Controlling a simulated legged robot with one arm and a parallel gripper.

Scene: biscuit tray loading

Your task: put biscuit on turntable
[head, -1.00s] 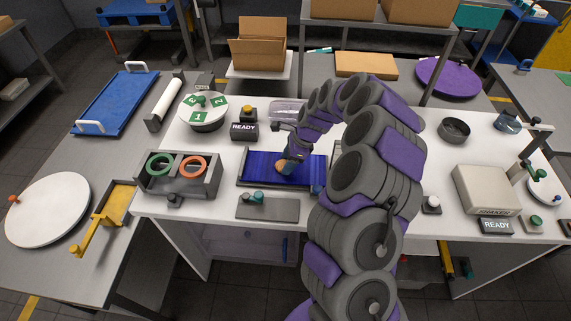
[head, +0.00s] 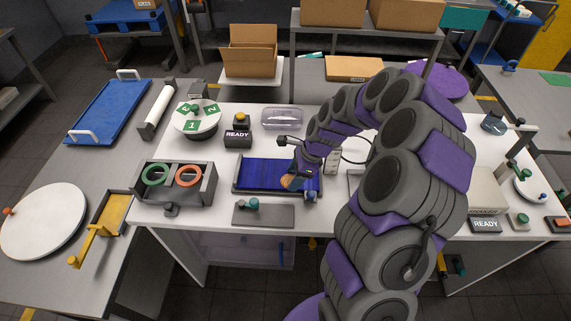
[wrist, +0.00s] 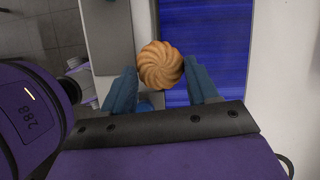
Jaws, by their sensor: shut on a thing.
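A round golden swirled biscuit (wrist: 161,65) sits between the two blue fingers of my gripper (wrist: 162,84) in the wrist view. My gripper is shut on it. In the head view the biscuit (head: 287,182) and my gripper (head: 290,180) are at the blue belt (head: 255,174), toward its near right part; the height above it is hard to tell. Round discs that could be the turntable are a large white disc with an orange knob (head: 42,225) on the left table and a white disc with green number tiles (head: 206,125) at the back left of the white table.
A grey holder (head: 160,192) with green and orange rings stands left of the belt. A READY sign (head: 237,135) and a clear tray (head: 283,119) are behind it. A yellow tray (head: 113,213) lies beside the large white disc. A grey plate (head: 275,216) lies in front of the belt.

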